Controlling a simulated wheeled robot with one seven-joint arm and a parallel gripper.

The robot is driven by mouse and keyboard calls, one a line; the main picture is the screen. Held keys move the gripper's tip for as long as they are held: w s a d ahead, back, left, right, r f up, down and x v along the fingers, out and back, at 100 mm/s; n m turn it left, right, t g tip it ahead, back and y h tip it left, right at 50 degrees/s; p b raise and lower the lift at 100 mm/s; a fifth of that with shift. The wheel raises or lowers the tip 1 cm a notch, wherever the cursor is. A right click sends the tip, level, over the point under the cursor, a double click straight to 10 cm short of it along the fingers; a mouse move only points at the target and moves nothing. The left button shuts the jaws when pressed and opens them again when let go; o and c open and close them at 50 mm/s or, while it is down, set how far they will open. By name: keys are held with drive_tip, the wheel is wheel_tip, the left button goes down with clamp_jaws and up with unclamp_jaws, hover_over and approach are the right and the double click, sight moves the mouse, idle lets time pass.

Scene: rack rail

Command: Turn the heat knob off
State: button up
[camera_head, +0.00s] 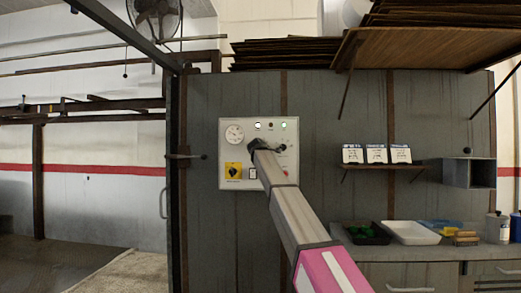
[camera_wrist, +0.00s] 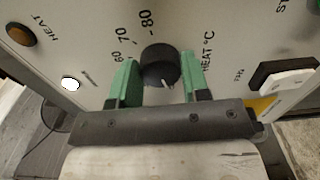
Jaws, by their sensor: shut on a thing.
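The black heat knob (camera_wrist: 160,66) sits on the light control panel (camera_head: 225,180), with "HEAT °C" and the numbers 60, 70 and 80 printed around it. A pale pointer mark shows on its lower edge in the wrist view. My gripper (camera_wrist: 160,82) has its green fingers on either side of the knob and is shut on it. In the head view my gripper (camera_head: 257,146) reaches the panel's middle and hides the knob. A dull amber lamp (camera_wrist: 22,34) labelled HEAT is at the upper left of the wrist view.
The panel also has a round gauge (camera_head: 234,134), a yellow switch (camera_head: 233,170), a white lamp (camera_head: 257,125) and a green lamp (camera_head: 283,125). To the right are a small shelf (camera_head: 380,166) with three cards and a bench with a white tray (camera_head: 411,233).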

drive_tip(key=o, duration=0.9)
drive_tip(key=s, duration=1.1)
drive_tip(key=shift+a, duration=0.2)
drive_tip(key=shift+w, duration=0.1)
